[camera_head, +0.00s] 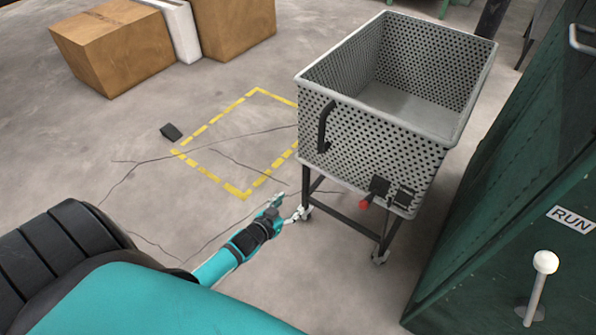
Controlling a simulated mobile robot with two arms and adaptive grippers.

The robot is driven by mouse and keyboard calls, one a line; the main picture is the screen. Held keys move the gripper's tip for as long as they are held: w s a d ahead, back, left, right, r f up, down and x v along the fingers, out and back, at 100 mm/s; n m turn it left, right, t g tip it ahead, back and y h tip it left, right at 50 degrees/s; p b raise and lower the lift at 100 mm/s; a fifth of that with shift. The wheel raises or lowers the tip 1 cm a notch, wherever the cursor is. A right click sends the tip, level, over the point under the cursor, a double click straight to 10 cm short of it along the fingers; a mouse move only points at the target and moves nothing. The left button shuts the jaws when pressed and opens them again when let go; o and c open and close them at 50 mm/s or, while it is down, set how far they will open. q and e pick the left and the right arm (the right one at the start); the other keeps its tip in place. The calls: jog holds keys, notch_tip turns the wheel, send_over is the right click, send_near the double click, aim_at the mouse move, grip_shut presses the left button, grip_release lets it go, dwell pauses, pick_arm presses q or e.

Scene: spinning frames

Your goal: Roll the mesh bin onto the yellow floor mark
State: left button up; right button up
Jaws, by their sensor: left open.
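The grey perforated mesh bin (370,135) stands on a dark wheeled frame right of centre, and looks empty. It has a black handle (325,127) on its near left side and a red knob (364,204) low on its front. The yellow floor mark (195,134) is a dashed rectangle on the concrete to the left of the bin; the bin hides part of its right side. My left gripper (288,206) is open, low beside the bin's near left leg and caster, below the handle. I cannot tell whether it touches the leg. My right gripper is not in view.
A green machine (520,190) with a RUN label and a white-knobbed lever (545,262) stands close at the right. A small dark block (171,132) lies by the mark's left corner. Brown boxes (115,50) stand at the back left. The floor inside the mark looks clear.

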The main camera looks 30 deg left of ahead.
aim_at(319, 138)
pick_arm(q)
jog(key=w+r+t+h+b, duration=0.1)
jog(key=w+r+t+b, duration=0.35)
jog(key=r, duration=1.05)
jog(key=w+b, duration=0.1)
jog(key=w, duration=0.6)
jog(key=shift+w+a+f+b, duration=0.1)
jog(key=shift+a+b, duration=0.05)
jog(key=shift+b, duration=0.2)
jog(key=w+b, duration=0.1)
jog(key=w, duration=0.4)
jog(key=shift+b, duration=0.3)
jog(key=shift+w, duration=0.55)
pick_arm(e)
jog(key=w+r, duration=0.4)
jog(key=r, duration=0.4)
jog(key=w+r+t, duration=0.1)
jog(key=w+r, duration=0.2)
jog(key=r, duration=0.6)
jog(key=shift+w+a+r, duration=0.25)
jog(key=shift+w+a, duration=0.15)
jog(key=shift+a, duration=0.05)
pick_arm(q)
jog(key=shift+c, duration=0.2)
grip_shut()
